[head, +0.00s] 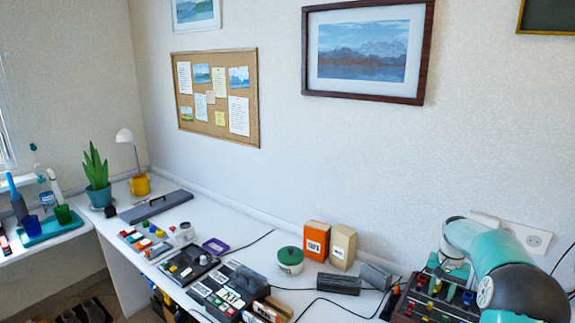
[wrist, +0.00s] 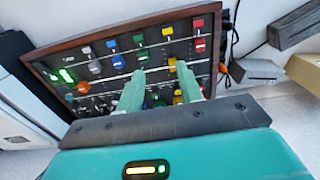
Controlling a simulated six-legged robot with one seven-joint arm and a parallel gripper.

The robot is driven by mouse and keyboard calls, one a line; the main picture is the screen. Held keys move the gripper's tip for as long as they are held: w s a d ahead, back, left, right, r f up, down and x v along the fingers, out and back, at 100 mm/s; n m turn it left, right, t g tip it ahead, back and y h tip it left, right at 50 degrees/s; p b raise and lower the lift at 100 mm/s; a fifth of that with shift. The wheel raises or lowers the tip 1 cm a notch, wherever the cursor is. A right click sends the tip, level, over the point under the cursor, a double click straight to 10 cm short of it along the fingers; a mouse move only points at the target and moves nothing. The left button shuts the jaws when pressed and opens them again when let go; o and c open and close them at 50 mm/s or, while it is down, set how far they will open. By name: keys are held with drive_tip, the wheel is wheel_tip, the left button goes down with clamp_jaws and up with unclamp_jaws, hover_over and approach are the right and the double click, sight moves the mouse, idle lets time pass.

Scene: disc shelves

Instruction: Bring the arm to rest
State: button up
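My gripper (wrist: 160,70) shows in the wrist view with its two pale green fingers apart and nothing held between them. It is over a wood-framed control panel (wrist: 112,72) with coloured knobs and lit green indicators. I cannot tell whether the fingertips touch the panel. In the head view my teal arm reaches in from the right edge and bends down at the panel (head: 405,305).
Beside the panel lie grey blocks (head: 338,284). An orange box (head: 316,240), a beige box (head: 342,246) and a green-lidded pot (head: 290,262) stand by the wall. More devices (head: 225,290) and cables cover the white desk to the left. A wall socket (head: 530,240) is behind my arm.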

drive_tip(key=s+a+r+n+t+h, duration=0.1)
drive_tip(key=s+a+r+n, duration=0.1)
drive_tip(key=s+a+r, duration=0.55)
drive_tip(key=s+a+r+n+t, duration=0.15)
drive_tip(key=s+a+r, duration=0.35)
drive_tip(key=a+r, duration=0.6)
drive_tip(key=s+a+n+t, duration=0.1)
drive_tip(key=s+a, duration=0.2)
drive_tip(key=s, duration=0.4)
drive_tip(key=s+a+n+t, duration=0.1)
drive_tip(key=s+a, duration=0.3)
drive_tip(key=s, duration=0.4)
drive_tip(key=s+a+n+t+y, duration=0.1)
drive_tip(key=s+a, duration=0.2)
drive_tip(key=s, duration=0.4)
drive_tip(key=shift+s+a+n, duration=0.15)
drive_tip(key=shift+a+n, duration=0.2)
drive_tip(key=shift+a, duration=0.05)
